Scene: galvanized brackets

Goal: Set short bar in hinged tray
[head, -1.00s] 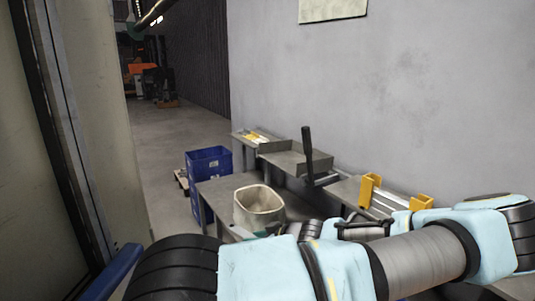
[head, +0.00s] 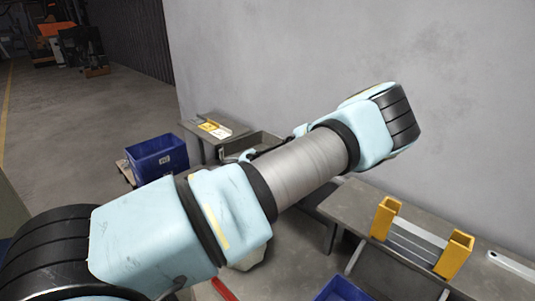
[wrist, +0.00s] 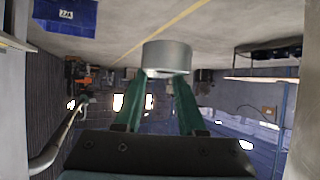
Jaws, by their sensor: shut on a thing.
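My gripper (wrist: 164,78) shows in the wrist view with its two green fingers shut on a short grey metal piece (wrist: 166,56), which looks like the short bar. The piece sits across the fingertips, clear of any surface. In the head view my arm hides most of the gripper and the held bar. A grey open tray (head: 262,138), which looks like the hinged tray, stands on the far bench, partly hidden behind my arm. Its black handle cannot be seen now. The distance from gripper to tray cannot be told.
A grey bench (head: 345,203) along the wall carries a yellow-ended rack (head: 418,240) with bars; a loose metal bar (head: 512,264) lies right of it. A blue crate (head: 158,157) stands on the floor at left, another blue crate (head: 340,290) at the bottom. Floor at left is open.

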